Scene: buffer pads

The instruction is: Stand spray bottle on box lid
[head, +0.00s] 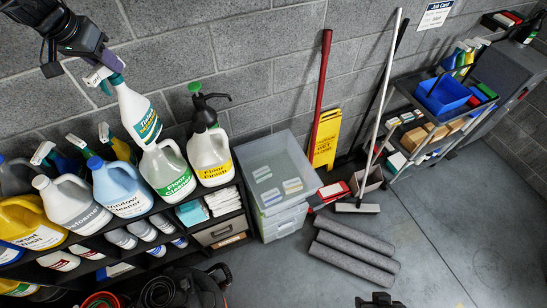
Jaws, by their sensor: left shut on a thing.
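The white spray bottle (136,112) with a green label and a white-and-teal trigger head is in the upper left. My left gripper (104,62) is shut on it near its head, and the bottle hangs tilted in front of the wall, above the shelf. The box is a stack of translucent grey bins with a pale lid (262,155) at the middle of the view, right of the shelf. Small labelled items show through or on the lid. My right gripper (380,301) seems to show as a dark shape at the bottom edge; its jaws are unclear.
A black shelf (165,208) holds several jugs and spray bottles, including a white jug with a yellow label (210,158). A red-handled tool (320,90), a yellow sign (327,138) and a broom (358,207) stand right of the box. Grey rolls (350,262) lie on the floor.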

